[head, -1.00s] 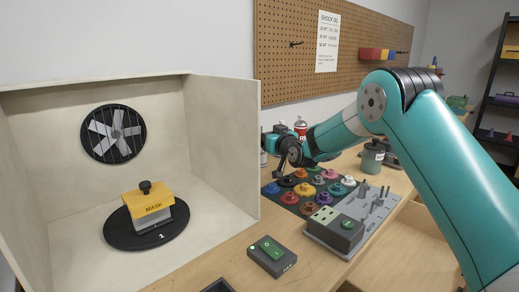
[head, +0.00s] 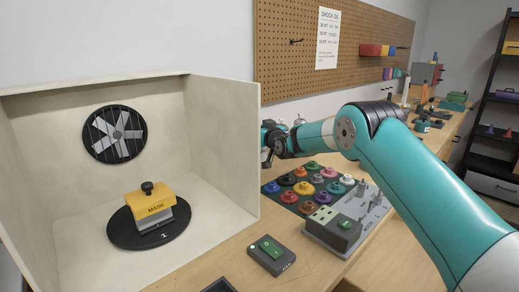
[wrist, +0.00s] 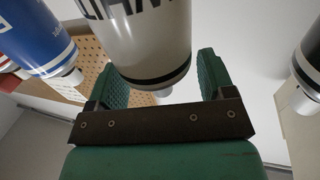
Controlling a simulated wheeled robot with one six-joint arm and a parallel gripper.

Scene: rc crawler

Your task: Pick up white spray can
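The white spray can (wrist: 140,45) is in the upper middle of the wrist view, its lettering cut off by the top edge and its nozzle end pointing down in the picture. My gripper (wrist: 160,66) has its two green fingers spread apart. The can shows near and partly over the left finger, with a gap to the right finger; I cannot tell whether it touches either. In the head view my gripper (head: 270,143) is beside the booth's right wall, partly hidden, and I cannot make out the white can there.
A blue can (wrist: 35,35) is at the left of the wrist view and a dark can (wrist: 308,60) at the right. In the head view the booth (head: 225,140) stands left of my arm. A rack of colored knobs (head: 305,187) and a switch box (head: 271,256) lie on the bench.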

